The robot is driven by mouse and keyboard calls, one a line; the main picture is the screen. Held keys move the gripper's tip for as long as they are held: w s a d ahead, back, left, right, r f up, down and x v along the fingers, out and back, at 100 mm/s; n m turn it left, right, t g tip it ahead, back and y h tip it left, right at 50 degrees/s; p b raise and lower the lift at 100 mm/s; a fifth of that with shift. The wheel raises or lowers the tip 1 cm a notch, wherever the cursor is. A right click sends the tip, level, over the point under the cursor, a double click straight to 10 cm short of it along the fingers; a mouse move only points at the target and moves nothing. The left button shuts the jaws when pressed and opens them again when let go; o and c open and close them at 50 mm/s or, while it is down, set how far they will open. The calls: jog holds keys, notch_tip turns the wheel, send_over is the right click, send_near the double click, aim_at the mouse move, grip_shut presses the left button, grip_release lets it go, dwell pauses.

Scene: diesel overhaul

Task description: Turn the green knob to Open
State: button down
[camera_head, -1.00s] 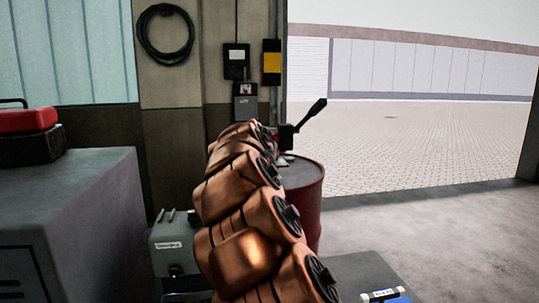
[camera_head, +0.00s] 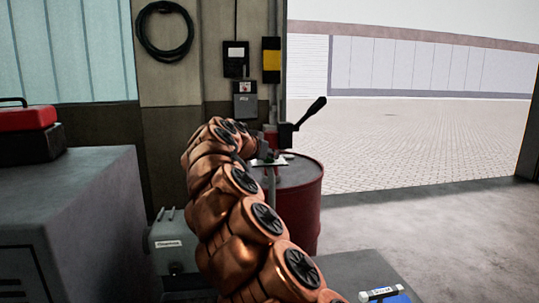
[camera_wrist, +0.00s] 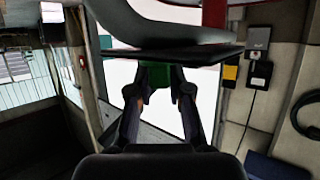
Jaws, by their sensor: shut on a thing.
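The green knob (camera_wrist: 156,77) shows in the wrist view between the two fingertips of my gripper (camera_wrist: 158,92), which is shut on it. A dark flat plate (camera_wrist: 140,55) crosses the picture just above the fingers and hides part of the knob. In the head view my gripper (camera_head: 263,153) is small and dark, at the far end of my copper arm, by a thin pale plate (camera_head: 282,163) above the red drum. The knob's marking and its angle cannot be read.
The red drum (camera_head: 303,205) with a black-handled lever (camera_head: 308,118) stands right of my arm. A grey cabinet (camera_head: 75,215) with a red-lidded toolbox (camera_head: 28,118) is at left. A grey box (camera_head: 172,246) stands beside my arm. Open floor lies at right.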

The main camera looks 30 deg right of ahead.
dwell(0.4)
jog(key=c, duration=1.1)
grip_release()
jog(key=shift+d, duration=0.1)
jog(key=v, duration=1.2)
jog(key=shift+s, duration=0.1)
